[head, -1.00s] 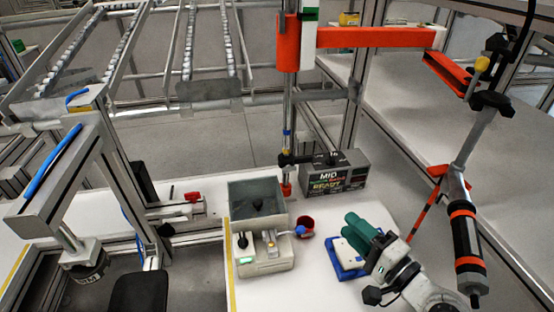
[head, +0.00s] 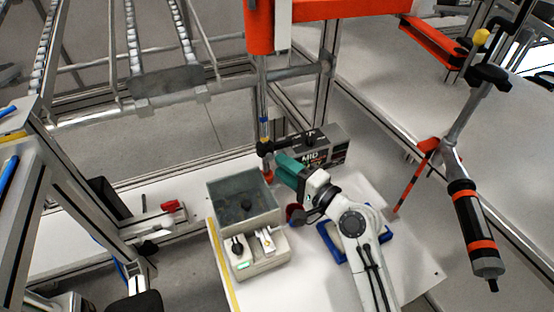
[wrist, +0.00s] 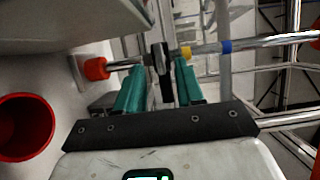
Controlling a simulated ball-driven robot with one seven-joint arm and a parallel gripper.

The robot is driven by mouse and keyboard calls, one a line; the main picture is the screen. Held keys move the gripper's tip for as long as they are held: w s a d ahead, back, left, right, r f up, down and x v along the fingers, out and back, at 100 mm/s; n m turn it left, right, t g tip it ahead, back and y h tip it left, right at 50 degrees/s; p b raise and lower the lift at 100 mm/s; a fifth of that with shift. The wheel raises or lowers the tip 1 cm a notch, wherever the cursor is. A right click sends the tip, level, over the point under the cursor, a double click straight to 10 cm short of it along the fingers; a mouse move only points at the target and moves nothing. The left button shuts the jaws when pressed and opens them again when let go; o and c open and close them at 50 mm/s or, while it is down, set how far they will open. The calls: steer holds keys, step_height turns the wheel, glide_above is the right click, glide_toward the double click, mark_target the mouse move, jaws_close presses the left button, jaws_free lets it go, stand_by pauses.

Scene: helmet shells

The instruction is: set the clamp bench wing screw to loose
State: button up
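A chrome post (head: 262,100) with blue and yellow bands and an orange foot stands on the white bench. A black clamp fitting (head: 265,148) sits on it; its black handle-like part (wrist: 161,58), which looks like the wing screw, shows in the wrist view. My gripper (head: 281,163) with teal fingers reaches toward this fitting from the right. In the wrist view my gripper (wrist: 160,66) is open, its fingers on either side of the black part with gaps visible. I cannot tell whether the screw is tight or loose.
A grey box (head: 235,185) with knobs stands left of my gripper. A red cup (wrist: 25,125) is close by, partly hidden in the head view. A dark box marked MID (head: 322,150) is behind my gripper. A blue-edged tray (head: 380,236) lies under my arm.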

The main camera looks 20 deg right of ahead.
mark_target(270, 157)
steer(key=shift+x, duration=1.35)
jaws_close()
